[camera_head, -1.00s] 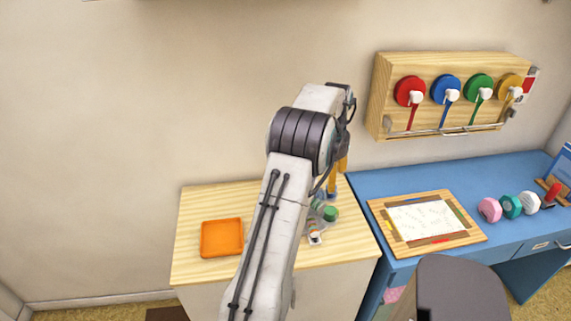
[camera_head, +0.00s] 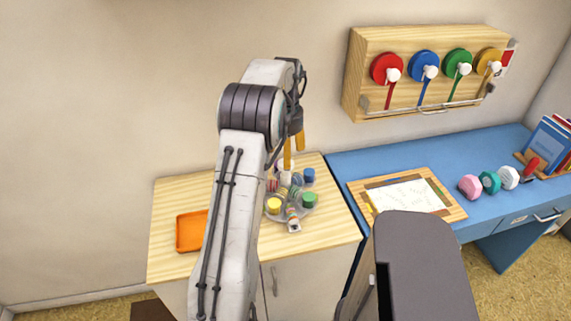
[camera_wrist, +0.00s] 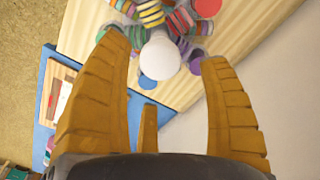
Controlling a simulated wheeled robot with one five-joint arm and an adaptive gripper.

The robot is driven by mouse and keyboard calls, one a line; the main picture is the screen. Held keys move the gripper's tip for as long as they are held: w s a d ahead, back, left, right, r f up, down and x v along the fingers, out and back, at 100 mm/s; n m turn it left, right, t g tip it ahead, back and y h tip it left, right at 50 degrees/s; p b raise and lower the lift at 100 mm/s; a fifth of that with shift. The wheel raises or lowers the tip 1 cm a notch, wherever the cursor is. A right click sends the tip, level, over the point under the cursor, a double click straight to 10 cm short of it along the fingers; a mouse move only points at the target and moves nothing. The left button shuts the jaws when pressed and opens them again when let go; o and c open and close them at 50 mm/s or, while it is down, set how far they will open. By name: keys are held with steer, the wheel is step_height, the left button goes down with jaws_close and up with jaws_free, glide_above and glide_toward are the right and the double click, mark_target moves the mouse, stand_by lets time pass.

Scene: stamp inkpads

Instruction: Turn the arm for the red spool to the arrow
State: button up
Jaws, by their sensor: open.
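A round stand with several small coloured spools on arms fanned around it sits on the wooden cabinet; its yellow spool (camera_head: 274,205) and green spool (camera_head: 309,199) face the front. A red piece (camera_head: 271,185) shows at its left side, partly hidden. My gripper (camera_head: 294,155) is open and empty, pointing down above the stand. In the wrist view my gripper (camera_wrist: 161,50) has its fingers wide apart, with the stand's white round top (camera_wrist: 160,58) between and beyond them. Several coloured spools spread around that top. I cannot make out an arrow.
A wooden wall box (camera_head: 361,80) carries larger red (camera_head: 384,66), blue, green and yellow spools with ribbons. An orange tray (camera_head: 190,232) lies left on the cabinet, partly behind my arm. A framed sheet (camera_head: 405,194) and several coloured dumbbell-like pieces (camera_head: 469,187) lie on the blue desk.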

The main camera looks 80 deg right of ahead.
glide_above(284, 182)
steer(key=d, duration=0.2)
steer(key=shift+s+a+f, duration=0.1)
steer(key=shift+f, duration=1)
steer(key=shift+s+a+f, duration=0.1)
steer(key=shift+f, duration=0.95)
steer(key=shift+c, duration=0.2)
steer(key=c, duration=1.2)
